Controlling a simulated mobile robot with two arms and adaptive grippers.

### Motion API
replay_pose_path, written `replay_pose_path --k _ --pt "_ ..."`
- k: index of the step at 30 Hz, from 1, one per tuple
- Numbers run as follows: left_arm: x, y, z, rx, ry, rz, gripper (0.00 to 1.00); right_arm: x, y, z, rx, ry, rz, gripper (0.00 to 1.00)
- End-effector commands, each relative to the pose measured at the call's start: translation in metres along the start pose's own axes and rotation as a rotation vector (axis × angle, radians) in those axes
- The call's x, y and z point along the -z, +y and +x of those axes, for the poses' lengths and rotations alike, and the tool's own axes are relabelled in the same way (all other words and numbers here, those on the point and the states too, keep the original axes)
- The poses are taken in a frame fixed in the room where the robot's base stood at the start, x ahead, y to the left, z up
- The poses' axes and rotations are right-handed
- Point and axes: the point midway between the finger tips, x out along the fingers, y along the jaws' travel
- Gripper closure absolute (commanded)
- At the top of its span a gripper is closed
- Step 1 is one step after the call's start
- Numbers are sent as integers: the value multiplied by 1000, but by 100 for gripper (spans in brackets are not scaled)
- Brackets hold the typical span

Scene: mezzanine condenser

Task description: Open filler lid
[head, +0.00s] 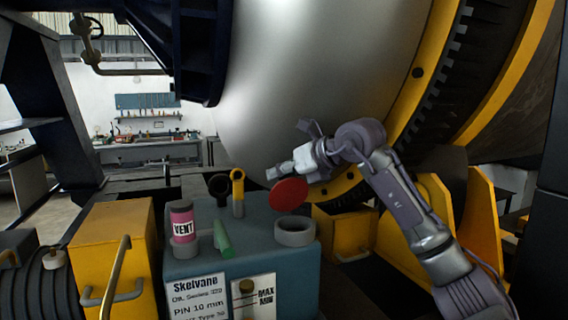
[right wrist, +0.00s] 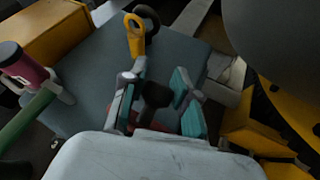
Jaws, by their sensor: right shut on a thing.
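A red round lid (head: 288,193) hangs tilted, its face towards the head camera, above the grey filler ring (head: 295,231) on the blue-grey box (head: 262,272). My right gripper (head: 278,177) is at the lid's upper edge. In the right wrist view, my gripper (right wrist: 160,92) has its two fingers on either side of a dark knob (right wrist: 156,95), with a little red showing below it. It is shut on the lid's knob. Most of the lid is hidden behind the gripper in that view. My left gripper is not in view.
On the box stand a pink VENT cylinder (head: 182,224), a green handle (head: 222,240), a yellow ring-topped pin (head: 238,190) and a black ring (head: 218,186). A large silver drum (head: 300,80) rises behind. A yellow case (head: 112,245) stands at the left.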

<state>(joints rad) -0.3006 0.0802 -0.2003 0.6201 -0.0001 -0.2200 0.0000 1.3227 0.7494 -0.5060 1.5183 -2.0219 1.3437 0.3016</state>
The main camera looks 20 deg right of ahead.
Motion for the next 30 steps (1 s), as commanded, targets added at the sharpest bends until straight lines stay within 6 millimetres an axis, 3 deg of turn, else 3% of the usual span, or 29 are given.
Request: replay_pose_path --k 12,30 --pt "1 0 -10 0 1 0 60 6 -6 15 5 151 57 100" --pt "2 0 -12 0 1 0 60 7 -8 22 4 223 84 100"
